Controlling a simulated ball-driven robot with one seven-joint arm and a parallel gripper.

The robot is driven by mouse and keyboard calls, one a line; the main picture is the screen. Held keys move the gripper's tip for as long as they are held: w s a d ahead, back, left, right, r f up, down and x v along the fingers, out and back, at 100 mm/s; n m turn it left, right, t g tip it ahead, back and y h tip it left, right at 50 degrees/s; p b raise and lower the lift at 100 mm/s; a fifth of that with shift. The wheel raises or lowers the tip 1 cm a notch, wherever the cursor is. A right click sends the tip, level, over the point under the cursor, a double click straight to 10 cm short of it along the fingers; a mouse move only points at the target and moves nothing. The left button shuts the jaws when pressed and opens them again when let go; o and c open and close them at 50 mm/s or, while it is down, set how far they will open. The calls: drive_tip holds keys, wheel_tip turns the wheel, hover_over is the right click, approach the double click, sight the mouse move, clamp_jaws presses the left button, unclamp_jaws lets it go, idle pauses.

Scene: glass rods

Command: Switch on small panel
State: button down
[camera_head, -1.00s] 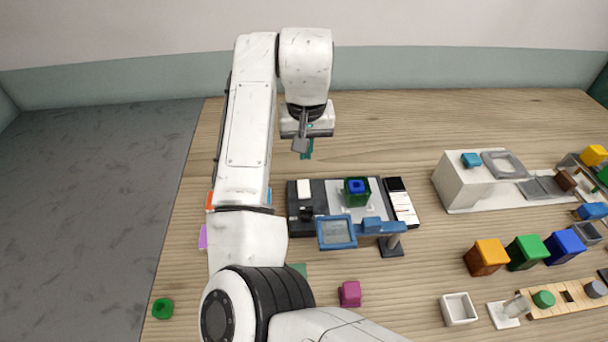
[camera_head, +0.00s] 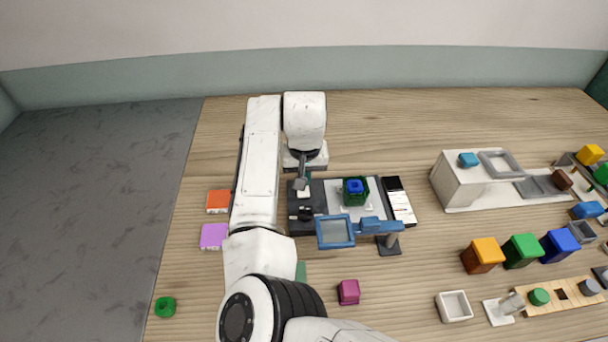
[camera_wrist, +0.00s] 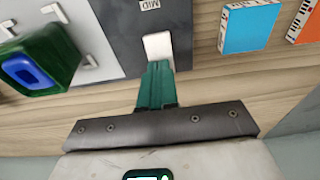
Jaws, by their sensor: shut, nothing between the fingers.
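A dark grey panel (camera_head: 319,198) lies on the wooden table under my gripper. It has a white block-like switch (camera_head: 304,193) near its far left edge and a black knob (camera_head: 305,213) nearer me. In the wrist view the dark panel (camera_wrist: 125,25) carries a "MID" label, and the white switch (camera_wrist: 157,46) shows just beyond the fingertips. My gripper (camera_wrist: 157,66) has its teal fingers together, with nothing between them. Their tips overlap the near end of the white switch in this view; I cannot tell whether they touch it. In the head view my wrist partly hides the fingers.
A green box with a blue top (camera_head: 355,188) stands on a light plate right of the switch. A blue-framed magnifier (camera_head: 336,231) on a stand is in front. Orange (camera_head: 218,201) and purple (camera_head: 213,236) blocks lie left of my arm.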

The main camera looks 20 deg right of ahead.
drive_tip(key=shift+f, duration=0.2)
drive_tip(key=shift+p, duration=0.3)
drive_tip(key=shift+s+a+r+p, duration=0.1)
drive_tip(key=shift+s+a+p, duration=0.1)
drive_tip(key=shift+s+p, duration=0.55)
drive_tip(key=shift+w+r, duration=0.1)
drive_tip(key=shift+r, duration=0.05)
drive_tip(key=shift+r+p, duration=0.25)
drive_tip(key=shift+p, duration=0.05)
wheel_tip(320, 180, up, 13)
drive_tip(key=s+p, duration=0.1)
drive_tip(key=s, duration=0.1)
drive_tip(key=shift+a, duration=0.35)
drive_tip(key=shift+r, duration=0.1)
